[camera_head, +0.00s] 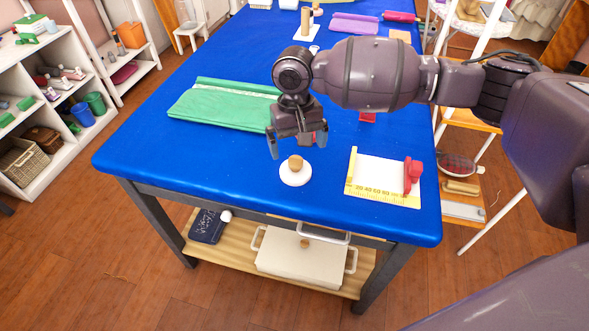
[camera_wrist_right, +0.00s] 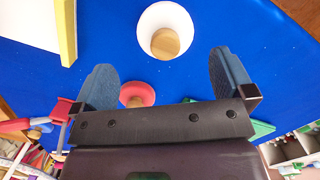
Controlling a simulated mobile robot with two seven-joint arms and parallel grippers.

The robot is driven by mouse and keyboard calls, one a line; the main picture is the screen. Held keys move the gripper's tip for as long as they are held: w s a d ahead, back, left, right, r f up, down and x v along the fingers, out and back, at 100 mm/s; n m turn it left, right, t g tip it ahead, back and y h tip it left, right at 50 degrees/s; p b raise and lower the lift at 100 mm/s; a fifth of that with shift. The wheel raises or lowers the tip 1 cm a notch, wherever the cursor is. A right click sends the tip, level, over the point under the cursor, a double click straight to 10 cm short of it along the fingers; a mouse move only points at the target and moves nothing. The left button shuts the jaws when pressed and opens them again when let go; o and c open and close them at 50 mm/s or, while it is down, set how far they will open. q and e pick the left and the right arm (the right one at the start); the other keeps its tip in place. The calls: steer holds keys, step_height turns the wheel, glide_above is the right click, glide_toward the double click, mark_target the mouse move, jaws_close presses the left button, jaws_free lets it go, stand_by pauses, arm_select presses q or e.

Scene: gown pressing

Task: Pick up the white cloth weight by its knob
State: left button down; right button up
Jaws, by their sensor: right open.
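The white cloth weight (camera_head: 295,175) is a round white disc with a wooden knob (camera_head: 296,162) on top. It stands upright on the blue table near its front edge. My right gripper (camera_head: 298,148) is just behind and above the weight in the head view, open and empty. In the right wrist view the weight (camera_wrist_right: 165,20) lies beyond the two open fingers (camera_wrist_right: 163,88), with its knob (camera_wrist_right: 165,43) toward them. The fingers are apart from the knob. My left gripper is in neither view.
Green folded cloth (camera_head: 225,106) lies left of the gripper. A yellow ruler with white sheet (camera_head: 380,175) and a red object (camera_head: 412,175) lie to the right. A round red thing (camera_wrist_right: 137,94) shows near the fingers in the wrist view. The blue table (camera_head: 190,160) is clear left of the weight.

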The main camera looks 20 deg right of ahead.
mark_target(295, 160)
step_height(295, 160, down, 2)
steer(key=shift+s+f, duration=0.1)
steer(key=shift+f, duration=0.15)
steer(key=f, duration=0.1)
steer(key=f+b, duration=0.2)
steer(key=f, duration=0.1)
steer(key=shift+s+a+f, duration=0.1)
steer(key=shift+s+a, duration=0.05)
steer(key=shift+a, duration=0.15)
steer(key=shift+f, duration=0.35)
steer(key=shift+s+r, duration=0.1)
steer(key=c, duration=1.1)
steer(key=shift+c, duration=0.2)
